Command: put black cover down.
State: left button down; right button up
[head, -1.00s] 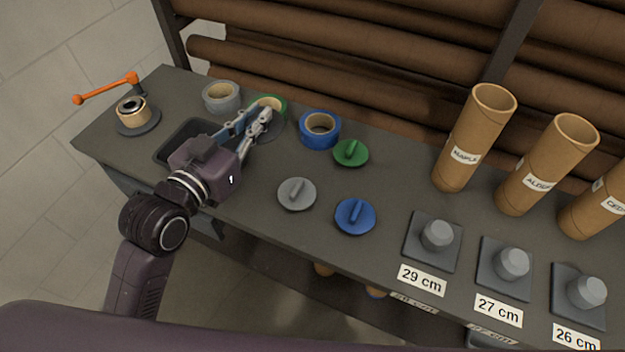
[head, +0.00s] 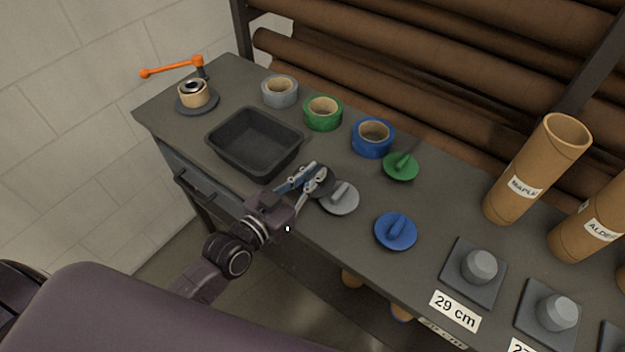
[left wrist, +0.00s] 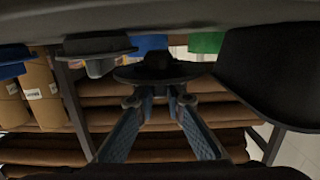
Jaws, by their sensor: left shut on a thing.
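The black cover (head: 321,183) is a dark round disc, held at the tips of my left gripper (head: 312,178) over the front part of the workbench. It sits just left of the grey cover (head: 340,198) and seems to overlap its edge in the head view. The left wrist view shows the black cover (left wrist: 158,71) between the two blue-padded fingers of the left gripper (left wrist: 160,92), which are shut on it. I cannot tell whether the cover touches the bench top. My right gripper is not in view.
A black tray (head: 213,143) lies left of the gripper. Grey (head: 279,91), green (head: 323,113) and blue (head: 373,137) tape rolls stand behind. A green cover (head: 401,167) and a blue cover (head: 396,232) lie to the right. Cardboard tubes (head: 537,170) stand farther right.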

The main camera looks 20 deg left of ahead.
pick_arm(q)
jog(key=shift+f, duration=1.05)
jog(key=c, duration=2)
grip_release()
jog(key=shift+s+a, duration=0.1)
jog(key=shift+s, duration=0.15)
jog(key=b+v, duration=0.1)
jog(key=v, duration=0.9)
jog(key=shift+s+a+r, duration=0.1)
jog(key=shift+s, duration=0.25)
jog(key=shift+s+a+r, duration=0.15)
jog(key=shift+s, duration=0.2)
